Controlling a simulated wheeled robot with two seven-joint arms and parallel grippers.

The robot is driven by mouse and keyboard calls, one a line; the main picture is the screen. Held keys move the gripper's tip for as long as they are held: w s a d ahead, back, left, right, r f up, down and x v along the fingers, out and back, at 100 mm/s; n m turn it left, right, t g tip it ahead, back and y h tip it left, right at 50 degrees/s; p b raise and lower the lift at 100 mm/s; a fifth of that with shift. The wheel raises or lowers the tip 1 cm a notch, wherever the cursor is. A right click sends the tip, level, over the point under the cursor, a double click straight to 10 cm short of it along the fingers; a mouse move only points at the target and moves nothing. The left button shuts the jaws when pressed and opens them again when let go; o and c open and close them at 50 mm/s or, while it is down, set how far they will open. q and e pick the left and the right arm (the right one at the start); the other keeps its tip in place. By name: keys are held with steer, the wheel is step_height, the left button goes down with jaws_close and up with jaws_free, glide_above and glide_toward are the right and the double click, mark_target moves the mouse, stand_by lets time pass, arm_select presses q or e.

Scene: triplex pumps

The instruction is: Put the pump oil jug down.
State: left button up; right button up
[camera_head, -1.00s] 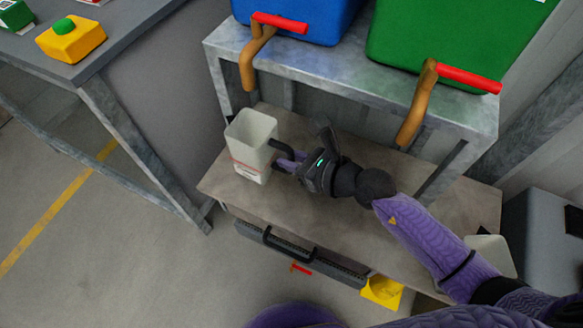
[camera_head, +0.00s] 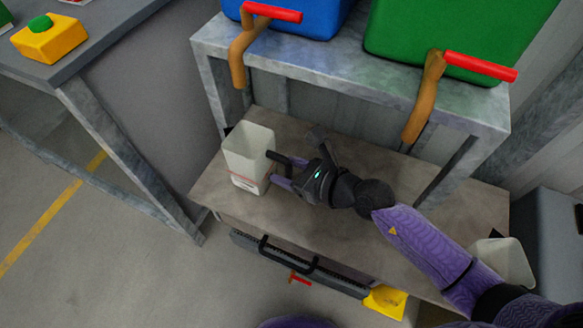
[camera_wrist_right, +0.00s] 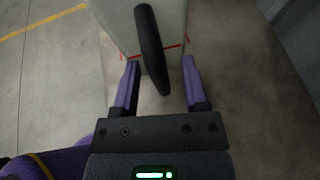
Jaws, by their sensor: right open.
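The pump oil jug (camera_head: 247,160) is a white, open-topped jug with a red line and a dark handle. It stands upright at the left end of the brown bench top (camera_head: 330,215). My right gripper (camera_head: 278,172) is just right of the jug, on its handle side. In the right wrist view the purple fingers (camera_wrist_right: 158,82) are spread apart, with the dark handle (camera_wrist_right: 151,45) between them and a gap on each side. The jug body (camera_wrist_right: 118,30) is just beyond the fingertips. My left gripper is not seen.
A grey metal shelf (camera_head: 330,70) above the bench holds a blue container (camera_head: 300,12) and a green container (camera_head: 455,35) with red-handled taps hanging over its edge. Another white container (camera_head: 503,262) stands at the bench's right end. Bench space in front of the arm is clear.

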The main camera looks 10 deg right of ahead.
steer(key=shift+r, duration=0.2)
arm_select(q)
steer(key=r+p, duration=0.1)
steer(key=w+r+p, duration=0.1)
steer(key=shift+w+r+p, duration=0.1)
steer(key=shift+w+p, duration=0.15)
steer(key=shift+p, duration=0.05)
arm_select(e)
steer(key=v, duration=1.2)
